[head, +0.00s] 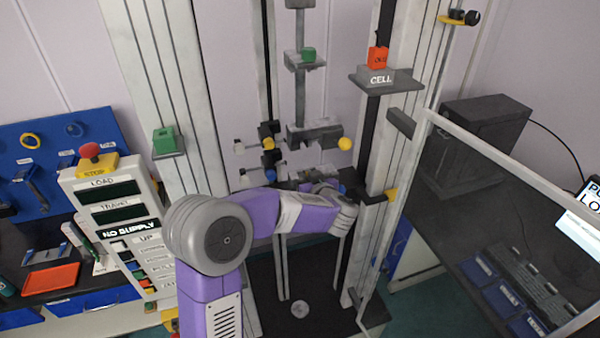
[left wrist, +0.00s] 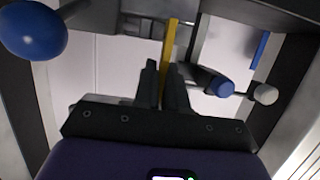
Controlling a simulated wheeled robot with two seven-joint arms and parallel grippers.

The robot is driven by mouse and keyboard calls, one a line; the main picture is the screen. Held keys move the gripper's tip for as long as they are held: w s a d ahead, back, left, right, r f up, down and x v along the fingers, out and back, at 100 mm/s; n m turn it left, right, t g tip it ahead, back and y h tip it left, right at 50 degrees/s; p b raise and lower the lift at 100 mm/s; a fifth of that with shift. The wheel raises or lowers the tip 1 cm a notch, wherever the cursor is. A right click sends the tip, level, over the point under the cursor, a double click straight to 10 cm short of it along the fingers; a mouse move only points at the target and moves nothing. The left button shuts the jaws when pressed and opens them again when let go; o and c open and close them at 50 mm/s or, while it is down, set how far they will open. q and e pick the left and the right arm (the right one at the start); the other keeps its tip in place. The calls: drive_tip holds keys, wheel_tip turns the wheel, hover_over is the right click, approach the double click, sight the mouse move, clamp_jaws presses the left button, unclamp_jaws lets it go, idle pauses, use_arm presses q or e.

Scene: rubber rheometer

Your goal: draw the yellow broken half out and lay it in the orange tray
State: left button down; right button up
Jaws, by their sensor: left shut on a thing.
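My left gripper (left wrist: 163,88) is shut on the yellow broken half (left wrist: 170,50), a thin upright strip between its two dark fingers in the left wrist view. The strip's far end reaches up beside a dark grey machine block (left wrist: 196,76); I cannot tell whether it is still clamped there. In the head view my left arm reaches into the test frame below the grips, and its wrist hides the fingertips and the strip. The orange tray (head: 50,279) lies on the dark bench at the far left. My right gripper is not in view.
The control panel (head: 110,215) with a stop button stands between tray and frame. Grips with yellow and blue knobs (head: 345,143) sit above my wrist. A blue knob (left wrist: 33,30) is close at the left in the wrist view. A clear framed guard (head: 480,150) stands open at right.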

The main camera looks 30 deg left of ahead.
use_arm(q)
drive_tip(key=s+d, duration=0.4)
drive_tip(key=shift+d, duration=0.3)
idle(0.5)
idle(0.4)
